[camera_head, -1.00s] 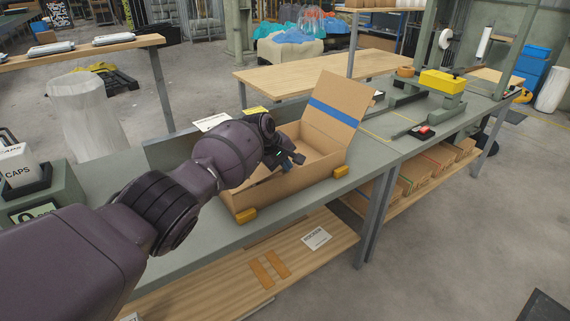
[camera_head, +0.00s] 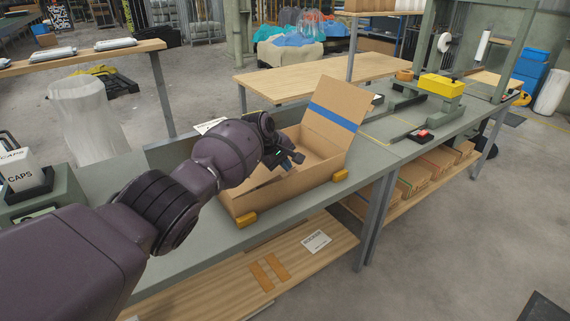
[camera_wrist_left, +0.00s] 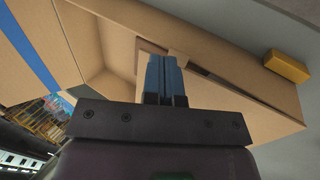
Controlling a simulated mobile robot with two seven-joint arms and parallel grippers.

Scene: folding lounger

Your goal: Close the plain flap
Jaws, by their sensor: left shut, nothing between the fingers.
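An open cardboard box (camera_head: 315,178) sits on the grey workbench. Its flap with a blue stripe (camera_head: 335,110) stands up at the far right end. The plain flap (camera_head: 252,190) is at the near left end, folded inward and partly hidden by my left arm. In the left wrist view the plain flap (camera_wrist_left: 235,112) lies beside and below the fingers, with a narrow dark gap along the box's side wall. My left gripper (camera_head: 297,158) is shut and empty, over the box's opening at the plain flap's inner edge; its fingers (camera_wrist_left: 166,75) point into the box. I cannot tell whether they touch the flap. My right gripper is not visible.
Yellow blocks (camera_head: 246,219) sit against the box's front side, and one also shows in the left wrist view (camera_wrist_left: 286,66). A yellow-topped device (camera_head: 441,86) stands farther right on the bench (camera_head: 385,158). The bench is clear just right of the box.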

